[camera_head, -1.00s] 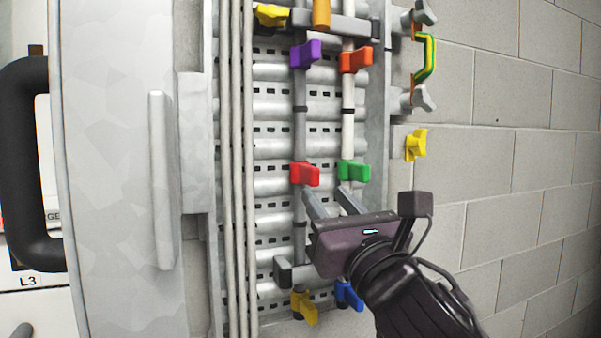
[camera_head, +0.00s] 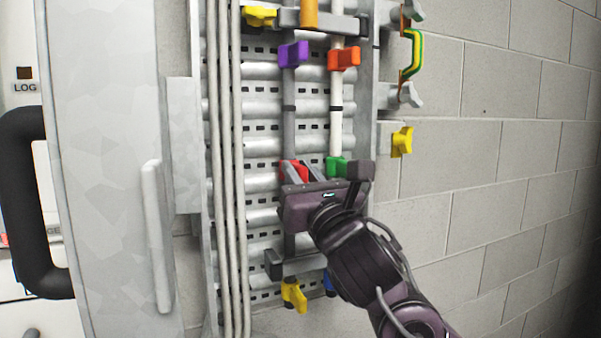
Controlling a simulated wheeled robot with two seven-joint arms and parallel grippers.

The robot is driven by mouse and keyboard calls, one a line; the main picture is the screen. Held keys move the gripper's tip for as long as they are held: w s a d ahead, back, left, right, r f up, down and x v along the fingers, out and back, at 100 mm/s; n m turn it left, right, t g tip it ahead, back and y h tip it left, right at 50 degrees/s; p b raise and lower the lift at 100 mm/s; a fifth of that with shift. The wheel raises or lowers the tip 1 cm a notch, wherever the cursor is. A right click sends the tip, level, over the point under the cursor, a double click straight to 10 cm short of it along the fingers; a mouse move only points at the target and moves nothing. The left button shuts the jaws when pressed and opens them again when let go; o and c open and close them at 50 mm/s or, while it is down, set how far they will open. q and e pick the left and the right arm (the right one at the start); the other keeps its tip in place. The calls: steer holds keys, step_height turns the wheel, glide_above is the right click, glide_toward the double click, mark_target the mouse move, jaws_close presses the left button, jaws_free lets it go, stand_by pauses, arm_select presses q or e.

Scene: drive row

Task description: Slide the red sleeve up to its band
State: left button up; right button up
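The red sleeve (camera_head: 295,165) sits on the left grey rod (camera_head: 289,135), and its lower part is hidden by my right gripper. A dark band (camera_head: 288,108) circles that rod well above the sleeve. My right gripper (camera_head: 306,172) is at the red sleeve's tab, reaching up from below right. Its two fingers look apart, with red showing beside and between them; contact cannot be told. My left gripper is not in view.
A green sleeve (camera_head: 337,164) stands close right on the white rod (camera_head: 336,130). Purple (camera_head: 293,54) and orange (camera_head: 344,58) handles are above. Yellow (camera_head: 294,296) and blue (camera_head: 329,285) handles are below. Vertical pipes (camera_head: 226,150) run on the left.

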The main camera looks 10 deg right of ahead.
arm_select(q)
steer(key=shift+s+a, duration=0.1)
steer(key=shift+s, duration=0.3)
arm_select(e)
jaws_close()
steer(key=shift+r, duration=0.1)
